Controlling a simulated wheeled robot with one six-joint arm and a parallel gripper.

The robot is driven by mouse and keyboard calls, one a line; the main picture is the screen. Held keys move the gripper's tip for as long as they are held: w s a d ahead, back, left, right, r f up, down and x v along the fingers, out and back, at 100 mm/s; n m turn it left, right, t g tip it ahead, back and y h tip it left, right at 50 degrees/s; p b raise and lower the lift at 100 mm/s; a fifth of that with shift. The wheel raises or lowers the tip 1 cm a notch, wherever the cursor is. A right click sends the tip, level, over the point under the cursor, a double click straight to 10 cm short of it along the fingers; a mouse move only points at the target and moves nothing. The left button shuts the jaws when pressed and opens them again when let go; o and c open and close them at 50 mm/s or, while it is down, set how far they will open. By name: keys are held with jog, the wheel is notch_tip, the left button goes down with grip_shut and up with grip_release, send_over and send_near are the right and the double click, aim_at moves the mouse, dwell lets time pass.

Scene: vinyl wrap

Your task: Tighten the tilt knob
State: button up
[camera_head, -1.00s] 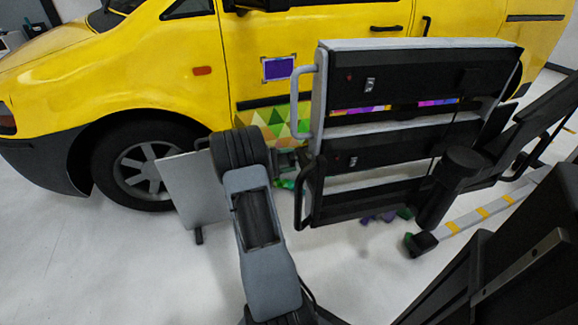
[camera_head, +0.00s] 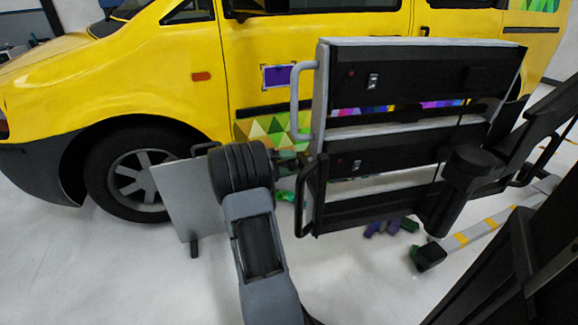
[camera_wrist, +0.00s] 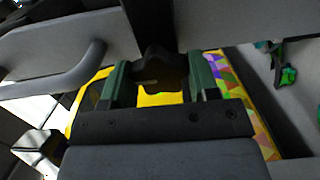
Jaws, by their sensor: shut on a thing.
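The tilt knob (camera_wrist: 165,65) is a dark, lobed knob in the wrist view, at the end of a dark bar. My gripper (camera_wrist: 160,85) has its green fingers on either side of it and is shut on it. In the head view my gripper (camera_head: 290,168) is mostly hidden behind my own arm, beside the left edge of the panel unit. The unit has black panels (camera_head: 410,68) in a grey frame, with switches on the front. The knob cannot be made out in the head view.
A yellow van (camera_head: 110,85) with a patterned wrap stands behind the unit. A grey handle (camera_head: 296,100) and a black handle (camera_head: 310,195) stick out on the unit's left side. A grey board (camera_head: 192,195) stands left of my arm. The floor at front left is clear.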

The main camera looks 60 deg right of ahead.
jog(key=shift+s, duration=0.1)
dwell(0.3)
jog(key=o, duration=0.9)
jog(key=p+v, duration=0.3)
jog(key=v, duration=1.1)
jog(key=shift+d, duration=0.1)
